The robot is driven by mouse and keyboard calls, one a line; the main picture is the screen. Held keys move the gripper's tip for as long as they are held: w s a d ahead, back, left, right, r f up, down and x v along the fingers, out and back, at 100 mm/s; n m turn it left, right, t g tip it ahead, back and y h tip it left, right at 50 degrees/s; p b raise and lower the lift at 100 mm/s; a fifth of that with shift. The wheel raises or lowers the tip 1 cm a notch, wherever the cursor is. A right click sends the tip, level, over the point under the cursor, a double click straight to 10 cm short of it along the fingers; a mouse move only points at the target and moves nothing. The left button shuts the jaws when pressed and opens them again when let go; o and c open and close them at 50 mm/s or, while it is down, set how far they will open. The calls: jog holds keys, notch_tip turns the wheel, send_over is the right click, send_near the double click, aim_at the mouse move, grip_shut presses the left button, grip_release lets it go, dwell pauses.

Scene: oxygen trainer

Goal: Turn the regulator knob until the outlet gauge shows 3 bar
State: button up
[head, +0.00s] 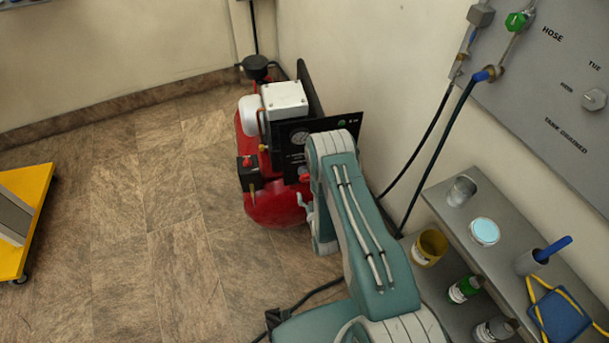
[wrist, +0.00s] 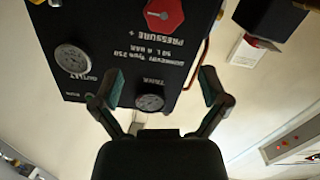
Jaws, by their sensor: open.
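The red regulator knob (wrist: 163,14) shows at the top edge of the wrist view, partly cut off, on a black panel (wrist: 110,30) marked "PRESSURE +". The lettering appears upside down. The outlet gauge (wrist: 70,58) is a round dial at the panel's left; its reading is too small to make out. A second gauge (wrist: 150,102), marked "TANK", lies between my fingers in the picture. My gripper (wrist: 160,84) is open and empty, its fingers apart, with the knob beyond the fingertips.
The panel belongs to a red compressor (head: 275,206) on the tiled floor near the wall. A shelf (head: 450,218) with cans and bottles stands at right. Dark hoses (head: 432,138) hang beside it. A yellow cart (head: 30,187) is at far left; the floor between is clear.

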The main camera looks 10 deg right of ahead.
aim_at(306, 180)
notch_tip(306, 180, down, 3)
jog(key=s, duration=0.3)
jog(key=shift+t, duration=0.4)
jog(key=w, duration=1)
jog(key=shift+w+f, duration=0.1)
jog(key=shift+w, duration=0.3)
jog(key=c, duration=1.1)
